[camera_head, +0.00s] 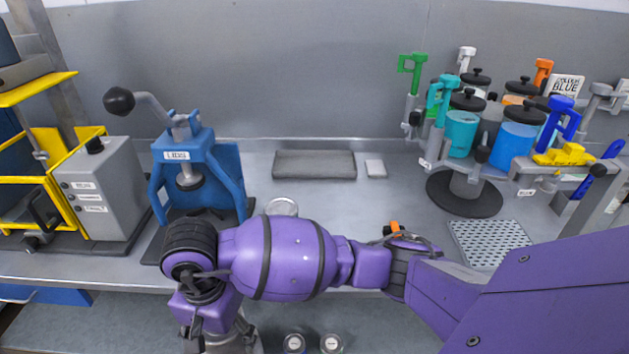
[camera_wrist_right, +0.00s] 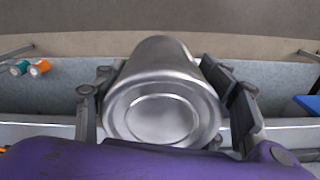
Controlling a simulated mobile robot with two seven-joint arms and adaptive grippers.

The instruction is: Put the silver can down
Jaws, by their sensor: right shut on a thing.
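The silver can (camera_wrist_right: 165,95) is between the fingers of my right gripper (camera_wrist_right: 168,112) in the right wrist view, its round end facing the camera. The right gripper is shut on it. In the head view my purple right arm reaches across from the right, and the right gripper (camera_head: 228,342) points down at the bottom edge, in front of the counter. The can cannot be made out there. I cannot tell whether it touches a surface beneath. My left gripper is not in view.
Two small round containers (camera_head: 312,343) stand on the lower grey surface (camera_head: 400,315). A blue press (camera_head: 195,165) and grey control box (camera_head: 105,195) stand left on the counter (camera_head: 330,210). A silver disc (camera_head: 282,207) lies behind my arm. A carousel (camera_head: 470,190) with jars stands right.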

